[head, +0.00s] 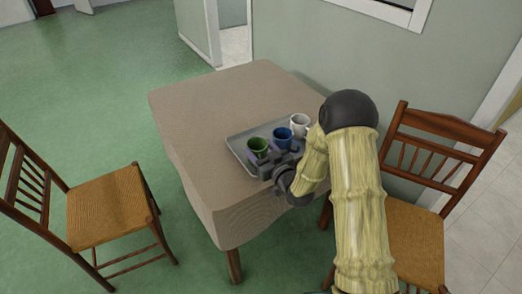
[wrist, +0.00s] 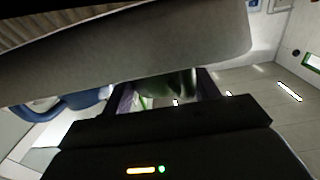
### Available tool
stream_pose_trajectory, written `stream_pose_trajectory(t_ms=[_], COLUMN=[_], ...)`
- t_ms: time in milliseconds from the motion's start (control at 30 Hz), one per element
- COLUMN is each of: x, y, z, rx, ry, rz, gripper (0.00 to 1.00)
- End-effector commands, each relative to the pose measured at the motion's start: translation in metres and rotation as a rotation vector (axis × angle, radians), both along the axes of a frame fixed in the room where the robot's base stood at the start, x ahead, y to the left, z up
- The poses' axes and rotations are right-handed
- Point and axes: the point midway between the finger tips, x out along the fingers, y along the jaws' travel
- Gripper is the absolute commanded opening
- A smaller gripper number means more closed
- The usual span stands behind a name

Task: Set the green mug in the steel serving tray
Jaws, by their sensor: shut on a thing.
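The green mug (head: 258,146) is at the left end of the steel serving tray (head: 236,143) in the head view, upright with its opening up. I cannot tell whether its base touches the tray floor. My gripper (head: 267,157) reaches in from the near right and is shut on the mug, with a finger on each side of it. In the wrist view the green mug (wrist: 176,84) shows dark between the purple-edged fingers; its lower part is hidden by a grey surface across the top.
A blue mug (head: 283,137) and a white mug (head: 300,125) stand in a row to the right in the tray. The tray rests on a cloth-covered table (head: 190,107) with free room at the left. Wooden chairs stand left (head: 105,207) and right (head: 415,235).

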Motion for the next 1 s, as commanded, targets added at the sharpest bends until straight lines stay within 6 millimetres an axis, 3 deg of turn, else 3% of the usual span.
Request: stream_pose_trajectory(t_ms=[200,233,333,733,1000], x=[0.0,0.0,0.0,0.0,-0.033], y=[0.0,0.0,0.0,0.0,-0.023], z=[-0.002,-0.003,-0.002,0.003,-0.001], rx=[0.001,0.0,0.0,0.0,0.001], ry=[-0.001,0.0,0.0,0.0,0.003], rz=[0.0,0.0,0.0,0.0,-0.002], gripper=[0.32,0.62,0.81,0.82,0.82])
